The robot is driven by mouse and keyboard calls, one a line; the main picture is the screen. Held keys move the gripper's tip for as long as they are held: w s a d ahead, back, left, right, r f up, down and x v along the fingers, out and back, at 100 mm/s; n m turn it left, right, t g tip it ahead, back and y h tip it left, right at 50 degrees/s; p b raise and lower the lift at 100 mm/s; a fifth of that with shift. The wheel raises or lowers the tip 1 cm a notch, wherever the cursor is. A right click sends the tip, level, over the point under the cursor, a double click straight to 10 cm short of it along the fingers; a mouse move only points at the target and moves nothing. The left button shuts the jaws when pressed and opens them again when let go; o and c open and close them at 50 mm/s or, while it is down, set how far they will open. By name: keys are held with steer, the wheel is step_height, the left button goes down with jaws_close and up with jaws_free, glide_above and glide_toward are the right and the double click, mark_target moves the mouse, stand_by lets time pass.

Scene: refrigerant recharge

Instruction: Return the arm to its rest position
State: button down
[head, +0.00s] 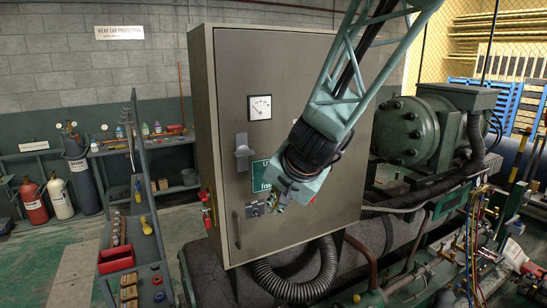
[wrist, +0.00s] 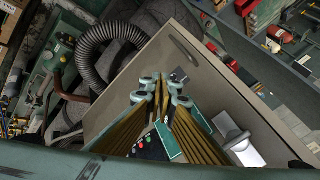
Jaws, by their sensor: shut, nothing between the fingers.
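My arm reaches down from the top of the head view in front of a grey control cabinet (head: 290,60). My gripper (head: 277,205) is before the lower part of the cabinet door, beside a green sign (head: 258,178) that it partly covers. In the wrist view my gripper (wrist: 160,88) has its fingertips close together, with nothing between them. The cabinet door (wrist: 215,80) lies behind them. I cannot tell the exact gap between fingertips and door.
The door carries a gauge (head: 259,107), a rotary handle (head: 242,152) and a latch handle (head: 237,230). A green compressor (head: 415,130) and pipework stand at right. A ribbed black hose (head: 300,285) runs below.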

steer(key=s+d+r+n+g+b, duration=0.1)
steer(key=s+d+n+b, duration=0.2)
steer(key=s, duration=0.7)
steer(key=s+d+r+n+b, duration=0.1)
steer(key=s+d+b, duration=0.3)
steer(key=s, duration=0.6)
steer(key=s+d+f+h+b, duration=0.1)
steer(key=s+d, duration=0.3)
steer(key=s, duration=0.4)
steer(key=s+d+f+n+g+h+b, duration=0.1)
steer(key=s+d+f+b, duration=0.2)
steer(key=s, duration=0.5)
steer(key=s+d+f+g+b, duration=0.1)
steer(key=s+d+f+b, duration=0.2)
steer(key=s+d, duration=0.3)
steer(key=shift+s+d+f+h, duration=0.35)
steer(key=shift+s+h, duration=0.05)
steer(key=shift+s, duration=0.8)
